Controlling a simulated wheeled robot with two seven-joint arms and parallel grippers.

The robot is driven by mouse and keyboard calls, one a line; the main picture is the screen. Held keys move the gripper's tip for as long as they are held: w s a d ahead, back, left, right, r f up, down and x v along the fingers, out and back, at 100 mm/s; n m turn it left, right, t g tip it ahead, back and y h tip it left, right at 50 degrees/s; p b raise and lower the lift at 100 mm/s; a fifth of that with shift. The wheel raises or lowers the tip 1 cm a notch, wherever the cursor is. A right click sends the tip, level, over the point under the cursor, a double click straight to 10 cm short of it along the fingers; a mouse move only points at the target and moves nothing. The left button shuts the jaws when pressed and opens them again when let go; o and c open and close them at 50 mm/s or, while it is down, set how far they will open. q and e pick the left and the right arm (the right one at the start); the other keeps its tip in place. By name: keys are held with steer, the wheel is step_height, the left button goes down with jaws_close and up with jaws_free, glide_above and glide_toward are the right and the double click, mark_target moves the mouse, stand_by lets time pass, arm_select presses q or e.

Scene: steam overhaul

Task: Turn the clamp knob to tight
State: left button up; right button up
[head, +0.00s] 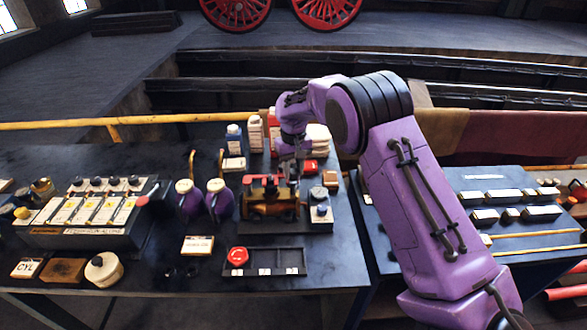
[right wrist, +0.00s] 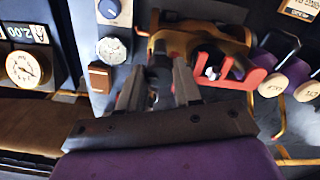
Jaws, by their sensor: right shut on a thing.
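The clamp is a brass and red fixture (head: 270,203) on the middle of the bench, and its brass body and red jaw also show in the right wrist view (right wrist: 205,42). My right gripper (head: 288,168) reaches down over its back side from the right. In the right wrist view the two grey fingers (right wrist: 158,88) stand on either side of a dark knob (right wrist: 159,66) at the clamp's end and are shut on it. The fingers hide part of the knob, and no tight mark can be read. My left gripper is in neither view.
Two purple pots with cream tops (head: 203,198) stand just left of the clamp. A small panel with a blue knob and dial (head: 320,212) stands right of it. A black tray (head: 280,262) with a red piece lies in front. Bottles and boxes stand behind.

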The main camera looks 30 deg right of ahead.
steer(key=m, duration=0.4)
steer(key=shift+s+a+f+m, duration=0.1)
steer(key=shift+f+m, duration=0.15)
steer(key=shift+m, duration=0.05)
steer(key=m, duration=1)
steer(key=shift+m, duration=0.4)
steer(key=shift+f+m, duration=0.1)
steer(key=shift+m, duration=2.2)
steer(key=o, duration=1)
steer(key=shift+o, duration=0.2)
steer(key=shift+r, duration=0.2)
